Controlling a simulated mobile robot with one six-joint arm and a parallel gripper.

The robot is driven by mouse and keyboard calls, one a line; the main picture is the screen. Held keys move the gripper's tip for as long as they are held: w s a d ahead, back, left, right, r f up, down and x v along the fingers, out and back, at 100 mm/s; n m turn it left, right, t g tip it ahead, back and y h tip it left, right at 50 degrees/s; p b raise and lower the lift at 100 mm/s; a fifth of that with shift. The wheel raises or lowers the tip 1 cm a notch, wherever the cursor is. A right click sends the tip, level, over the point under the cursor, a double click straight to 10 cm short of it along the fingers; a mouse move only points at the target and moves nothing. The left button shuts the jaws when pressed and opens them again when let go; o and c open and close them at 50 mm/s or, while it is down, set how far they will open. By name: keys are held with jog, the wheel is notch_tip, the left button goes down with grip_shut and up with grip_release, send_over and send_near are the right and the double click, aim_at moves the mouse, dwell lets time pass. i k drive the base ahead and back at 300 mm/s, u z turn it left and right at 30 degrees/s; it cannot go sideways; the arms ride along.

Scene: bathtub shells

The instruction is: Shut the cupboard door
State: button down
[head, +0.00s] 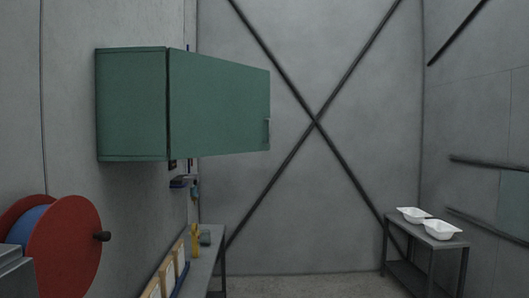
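A green cupboard (131,105) hangs on the left wall, with its near side panel facing me. Its green door (217,107) stands open, swung out from the near front edge and reaching to the right, away from the wall. A dark vertical gap runs between the side panel and the door. A small handle (267,133) sits at the door's free edge, below mid-height. The inside of the cupboard is hidden behind the door. My gripper is not in view.
A red reel with a blue core (69,245) stands at the lower left. A bench (207,256) with small items runs along the left wall below the cupboard. A grey table (451,244) with two white shells stands at right. The floor between is clear.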

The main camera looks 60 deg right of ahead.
aim_at(217, 107)
jog(key=u, duration=0.1)
jog(key=k, duration=1.8)
jog(key=z, duration=0.7)
jog(key=i, duration=1.7)
jog(key=z, duration=0.05)
